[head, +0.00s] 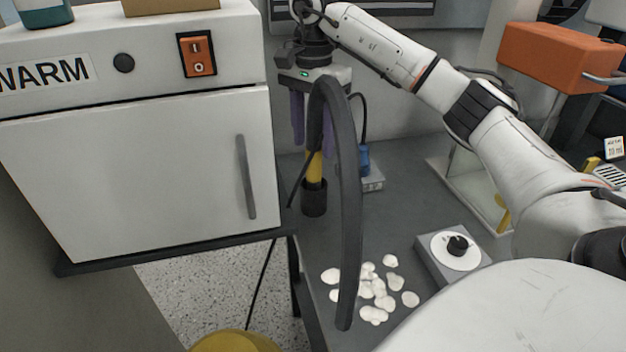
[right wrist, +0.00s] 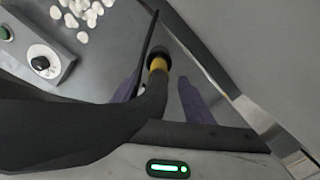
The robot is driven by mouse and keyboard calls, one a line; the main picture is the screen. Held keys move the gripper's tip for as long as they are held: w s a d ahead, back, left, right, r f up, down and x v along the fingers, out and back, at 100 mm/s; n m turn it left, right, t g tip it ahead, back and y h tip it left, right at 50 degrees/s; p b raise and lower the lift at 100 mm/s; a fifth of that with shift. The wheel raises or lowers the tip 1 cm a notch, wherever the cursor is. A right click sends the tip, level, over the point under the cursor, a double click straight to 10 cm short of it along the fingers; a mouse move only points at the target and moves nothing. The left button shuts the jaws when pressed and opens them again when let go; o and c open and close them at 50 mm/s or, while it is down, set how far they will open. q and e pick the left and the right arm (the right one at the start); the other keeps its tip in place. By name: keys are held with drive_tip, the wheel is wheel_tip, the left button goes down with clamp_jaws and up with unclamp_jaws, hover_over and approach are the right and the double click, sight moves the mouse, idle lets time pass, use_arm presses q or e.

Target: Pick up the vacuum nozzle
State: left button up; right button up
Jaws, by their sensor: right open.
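The vacuum nozzle (head: 314,166) is a yellow tube with a black end, standing about upright beside the warming cabinet. A thick dark hose arches from its top toward the front. My right gripper (head: 313,132) is above the nozzle with its purple fingers pointing down, open. In the right wrist view the nozzle's yellow part (right wrist: 157,64) shows between the two spread fingers (right wrist: 160,84), and the hose crosses in front at lower left. Whether either finger touches the nozzle is hidden by the hose. My left gripper is out of view.
The white warming cabinet (head: 140,170) stands close on the left. White shells (head: 375,290) lie on the grey bench near its front. A dial box (head: 455,250) is to their right, and a blue tool (head: 364,160) is behind the hose. An orange box (head: 560,55) is at upper right.

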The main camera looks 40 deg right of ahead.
sight(314, 157)
drive_tip(key=f, duration=0.4)
drive_tip(key=shift+s+a+f, duration=0.1)
drive_tip(key=shift+s+f, duration=0.1)
drive_tip(key=shift+f, duration=0.2)
drive_tip(key=c, duration=1.1)
drive_tip(key=shift+r, duration=0.1)
